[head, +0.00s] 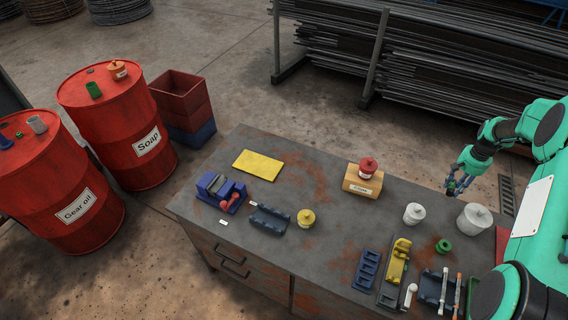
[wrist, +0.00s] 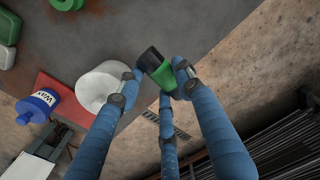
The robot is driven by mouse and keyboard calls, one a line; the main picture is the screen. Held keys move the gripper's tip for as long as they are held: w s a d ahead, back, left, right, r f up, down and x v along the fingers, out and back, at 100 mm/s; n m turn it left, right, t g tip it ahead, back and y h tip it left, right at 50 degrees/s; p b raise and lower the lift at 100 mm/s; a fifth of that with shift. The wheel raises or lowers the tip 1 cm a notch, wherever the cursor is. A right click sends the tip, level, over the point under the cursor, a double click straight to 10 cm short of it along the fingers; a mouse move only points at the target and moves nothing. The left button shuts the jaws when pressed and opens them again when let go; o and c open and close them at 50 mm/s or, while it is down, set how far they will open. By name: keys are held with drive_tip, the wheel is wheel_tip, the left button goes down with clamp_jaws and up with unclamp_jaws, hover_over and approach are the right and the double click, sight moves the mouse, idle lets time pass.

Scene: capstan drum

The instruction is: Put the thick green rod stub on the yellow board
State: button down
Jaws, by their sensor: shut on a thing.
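My gripper (head: 453,186) is above the right back edge of the workbench, with its fingers pointing down. In the wrist view my gripper (wrist: 162,78) is shut on a short, thick green rod stub (wrist: 166,77), which has a dark end. The fingers hide part of the stub. In the head view the held stub is too small to make out clearly. The flat yellow board (head: 257,165) lies at the back left of the bench, with nothing on it. It is far to the left of my gripper.
A wooden block with a red-lidded pot (head: 368,166) stands between board and gripper. White pots (head: 414,213) are near my gripper. A blue vise (head: 221,190) and blue cradle (head: 270,218) lie in front of the board. Another green cylinder (head: 94,90) stands on the Soap drum (head: 113,120).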

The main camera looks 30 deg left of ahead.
wheel_tip(320, 180, up, 9)
drive_tip(key=shift+f, duration=0.1)
drive_tip(key=s+a, duration=0.2)
drive_tip(key=a, duration=1.2)
drive_tip(key=s+a, duration=0.2)
drive_tip(key=a, duration=1.3)
drive_tip(key=s+a, duration=0.8)
drive_tip(key=a, duration=0.4)
drive_tip(key=s+a+n, duration=0.1)
drive_tip(key=s+a, duration=0.7)
drive_tip(key=a, duration=0.4)
drive_tip(key=s+a, duration=0.8)
drive_tip(key=a, duration=0.4)
drive_tip(key=f, duration=1.5)
drive_tip(key=shift+s+a+f, duration=0.1)
drive_tip(key=shift+s, duration=0.2)
drive_tip(key=shift+w+a, duration=0.1)
hover_over(267, 173)
drive_tip(key=shift+f, duration=0.7)
drive_tip(key=shift+f, duration=0.1)
